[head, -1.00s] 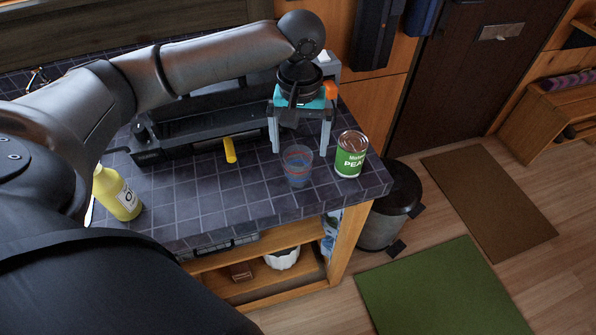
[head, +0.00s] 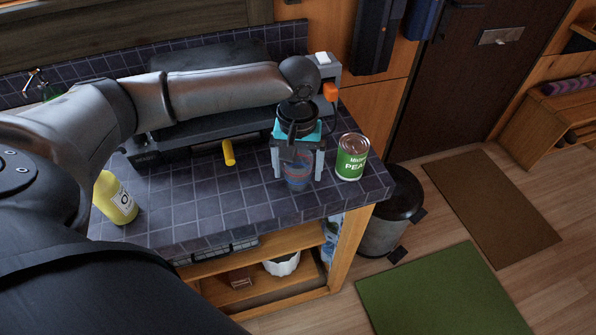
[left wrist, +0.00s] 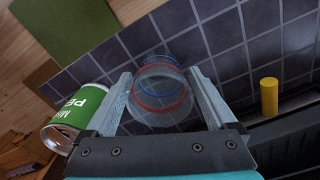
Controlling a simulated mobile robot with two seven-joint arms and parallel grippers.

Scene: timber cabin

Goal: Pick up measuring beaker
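The measuring beaker (head: 297,183) is clear with red and blue rings. It stands on the dark tiled counter (head: 215,205) near its right front corner. My left gripper (head: 297,172) points down over the beaker, with its fingers open on either side of it. In the left wrist view the beaker (left wrist: 160,92) shows between the two spread fingers (left wrist: 163,100), with a gap visible on at least part of each side. The gripper partly hides the beaker's upper part in the head view. My right gripper is not in view.
A green can of peas (head: 351,157) stands close to the right of the gripper. A yellow bottle (head: 115,198) is at the counter's left. A bin (head: 392,212) stands on the floor beside the counter.

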